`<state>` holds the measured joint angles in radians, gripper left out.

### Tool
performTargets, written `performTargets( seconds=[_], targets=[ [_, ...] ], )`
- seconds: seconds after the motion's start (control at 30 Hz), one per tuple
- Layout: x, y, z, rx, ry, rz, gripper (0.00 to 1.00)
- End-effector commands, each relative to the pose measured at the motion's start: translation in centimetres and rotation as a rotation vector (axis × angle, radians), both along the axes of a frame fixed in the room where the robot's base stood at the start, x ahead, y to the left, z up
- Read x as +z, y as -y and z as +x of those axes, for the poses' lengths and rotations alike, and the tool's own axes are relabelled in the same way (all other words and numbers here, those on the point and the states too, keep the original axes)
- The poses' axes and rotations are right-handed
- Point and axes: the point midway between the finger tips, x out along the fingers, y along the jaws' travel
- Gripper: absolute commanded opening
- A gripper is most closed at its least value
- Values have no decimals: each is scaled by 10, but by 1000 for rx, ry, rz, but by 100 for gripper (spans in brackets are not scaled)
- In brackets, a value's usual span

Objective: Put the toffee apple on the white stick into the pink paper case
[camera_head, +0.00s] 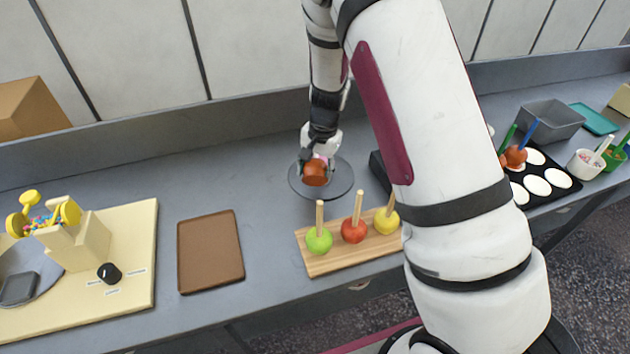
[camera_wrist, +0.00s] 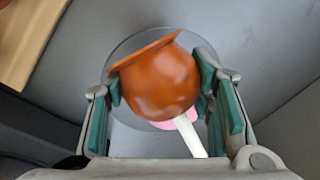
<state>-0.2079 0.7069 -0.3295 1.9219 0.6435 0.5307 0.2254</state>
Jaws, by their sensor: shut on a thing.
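The toffee apple (camera_head: 315,174) is glossy orange-brown with a flat flared edge. In the wrist view the apple (camera_wrist: 158,82) fills the space between the fingers, its white stick (camera_wrist: 192,136) pointing down toward the palm. My gripper (camera_head: 318,161) is shut on the apple's sides, over a round dark plate (camera_head: 343,186). A pink patch (camera_wrist: 185,119), seemingly the pink paper case, shows behind the apple in the wrist view. A bit of pink (camera_head: 321,156) also shows by the fingers in the head view. Most of it is hidden; I cannot tell whether the apple touches it.
A wooden board (camera_head: 330,264) holds green, red and yellow apples on upright sticks, in front of the plate. A brown tray (camera_head: 211,252) lies left. Right of my arm are a black tray (camera_head: 563,193) with white rounds, a grey bin (camera_head: 553,119) and small pots. Counter left of the plate is clear.

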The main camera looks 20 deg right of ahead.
Motion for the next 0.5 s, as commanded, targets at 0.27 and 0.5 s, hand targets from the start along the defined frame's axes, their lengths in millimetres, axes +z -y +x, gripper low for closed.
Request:
performTargets(
  seconds=[0.27, 0.5],
  targets=[
    [39, 0, 0, 0, 1, 1, 13],
    [44, 0, 0, 55, -3, -3, 13]
  ],
)
